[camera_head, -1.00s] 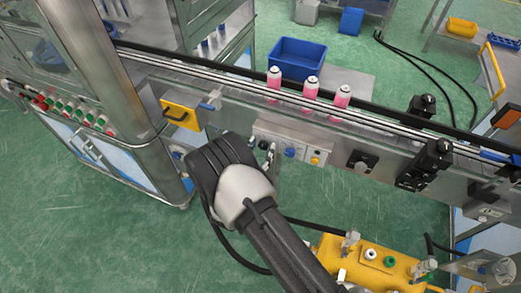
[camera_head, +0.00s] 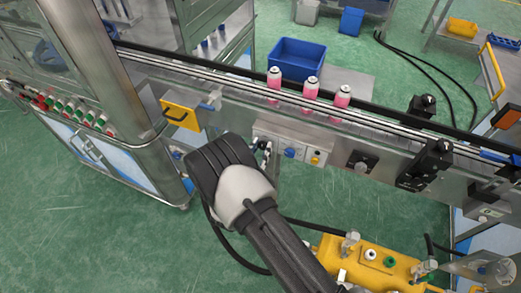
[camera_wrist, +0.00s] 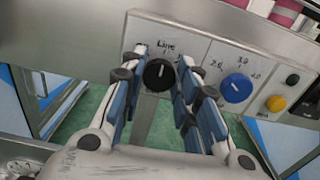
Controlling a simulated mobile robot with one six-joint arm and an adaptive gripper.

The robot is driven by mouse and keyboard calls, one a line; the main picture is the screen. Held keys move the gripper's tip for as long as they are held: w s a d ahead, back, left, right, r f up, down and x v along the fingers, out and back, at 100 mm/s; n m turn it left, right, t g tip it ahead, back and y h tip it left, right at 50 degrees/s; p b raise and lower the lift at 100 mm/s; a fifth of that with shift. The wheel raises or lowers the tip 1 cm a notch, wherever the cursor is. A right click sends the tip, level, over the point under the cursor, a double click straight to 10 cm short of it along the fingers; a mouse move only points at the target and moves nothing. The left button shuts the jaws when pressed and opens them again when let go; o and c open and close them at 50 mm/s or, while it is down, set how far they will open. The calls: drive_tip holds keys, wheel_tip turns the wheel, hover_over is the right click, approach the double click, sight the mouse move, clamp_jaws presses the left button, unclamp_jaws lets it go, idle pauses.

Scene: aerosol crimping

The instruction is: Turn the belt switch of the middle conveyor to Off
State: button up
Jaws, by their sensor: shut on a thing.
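The black rotary switch (camera_wrist: 159,75) is on a light panel (camera_wrist: 192,48) on the conveyor's front, under a label that seems to read "Line". Its white pointer mark is close to upright, leaning slightly right. My gripper (camera_wrist: 161,66) has one finger on each side of this switch and is shut on it. In the head view, my dark wrist covers the left of the panel, and the fingertips and switch are mostly hidden. The middle conveyor (camera_head: 225,110) carries several pink bottles (camera_head: 311,88).
A blue dial (camera_wrist: 236,88) and a yellow button (camera_wrist: 276,103) sit right of the switch. A yellow handle plate (camera_head: 180,115) is to the left. Yellow equipment (camera_head: 372,266) stands low beside my arm.

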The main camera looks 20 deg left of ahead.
drive_tip(key=shift+n, duration=0.3)
drive_tip(key=n, duration=0.4)
drive_tip(key=shift+n, duration=0.3)
drive_tip(key=n, duration=0.4)
drive_tip(key=shift+a+f, duration=0.1)
drive_tip(key=shift+n, duration=0.3)
drive_tip(key=o, duration=1.1)
drive_tip(key=shift+c, duration=0.2)
drive_tip(key=s+a, duration=0.1)
drive_tip(key=s, duration=1.1)
